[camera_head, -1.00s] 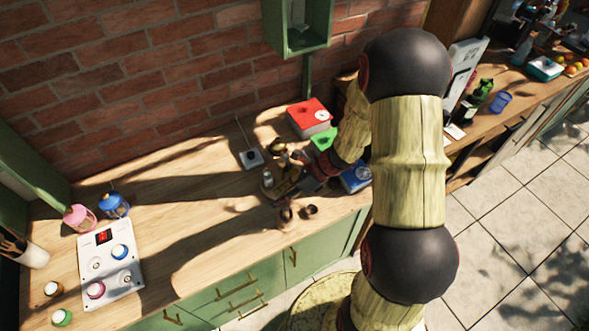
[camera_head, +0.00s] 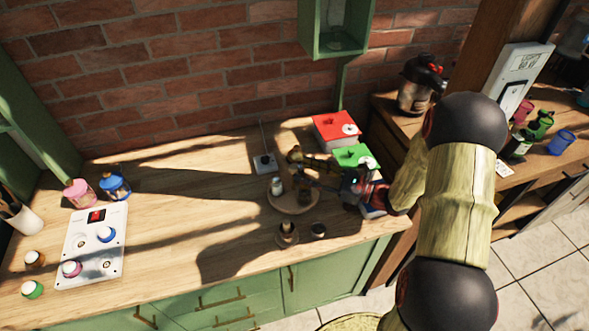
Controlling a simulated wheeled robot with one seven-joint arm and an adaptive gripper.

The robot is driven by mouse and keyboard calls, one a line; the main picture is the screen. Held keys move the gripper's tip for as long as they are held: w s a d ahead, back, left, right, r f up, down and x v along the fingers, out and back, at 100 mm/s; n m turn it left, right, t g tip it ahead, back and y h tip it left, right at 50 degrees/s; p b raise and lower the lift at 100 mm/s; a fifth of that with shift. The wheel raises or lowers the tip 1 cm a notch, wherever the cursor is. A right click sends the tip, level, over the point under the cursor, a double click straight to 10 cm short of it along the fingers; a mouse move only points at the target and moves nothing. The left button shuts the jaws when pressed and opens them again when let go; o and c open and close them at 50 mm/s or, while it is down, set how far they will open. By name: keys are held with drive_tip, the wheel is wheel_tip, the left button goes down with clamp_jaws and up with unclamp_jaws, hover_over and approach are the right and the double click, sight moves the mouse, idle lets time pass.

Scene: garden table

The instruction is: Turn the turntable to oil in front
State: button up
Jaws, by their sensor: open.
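The turntable (camera_head: 287,206) is a round wooden disc on the counter, right of the middle of the view. A small white-topped bottle (camera_head: 277,187) stands on its left side and a dark bottle (camera_head: 305,198) on its right side. More items at its back are partly hidden by my gripper. I cannot tell which item is the oil. My gripper (camera_head: 318,176) reaches in from the right, low over the turntable's back right side. It is open; whether it touches anything there is unclear.
A red box (camera_head: 335,130) and a green box (camera_head: 356,156) stand behind and right of the turntable. A brown pot (camera_head: 287,236) and a dark cup (camera_head: 318,231) stand in front. A white panel with knobs (camera_head: 92,245) lies far left. The counter between is clear.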

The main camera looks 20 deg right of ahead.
sight(293, 167)
drive_tip(key=shift+b+x, duration=0.4)
drive_tip(key=shift+x, duration=2)
drive_tip(key=c, duration=0.3)
clamp_jaws()
